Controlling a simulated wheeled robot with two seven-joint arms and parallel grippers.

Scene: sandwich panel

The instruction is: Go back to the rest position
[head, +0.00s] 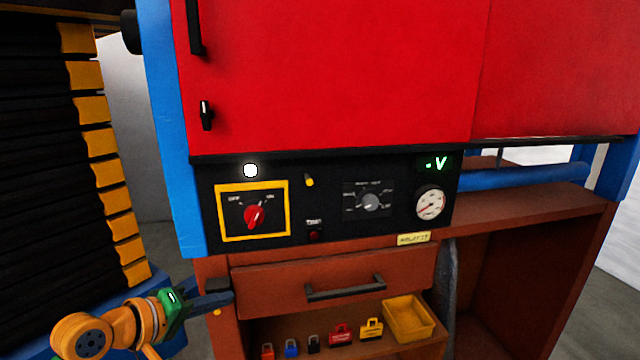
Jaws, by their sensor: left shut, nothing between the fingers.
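My left gripper (228,297) is at the lower left, shut and empty, its dark fingers pointing right, beside the left end of the brown drawer front (335,275). I cannot tell whether the fingertips touch the cabinet. The left arm comes in from the lower left corner. My right gripper is not in view. The black control panel (330,237) is above and right of the left gripper. Its red rotary switch (254,216) sits in a yellow frame, below a lit white lamp (250,170).
A red cabinet door (330,70) is above the panel. The drawer has a dark handle (345,289). Below it, a shelf holds several padlocks, red and yellow lock boxes and a yellow tray (409,319). A dark stack with yellow ends (98,141) stands at the left.

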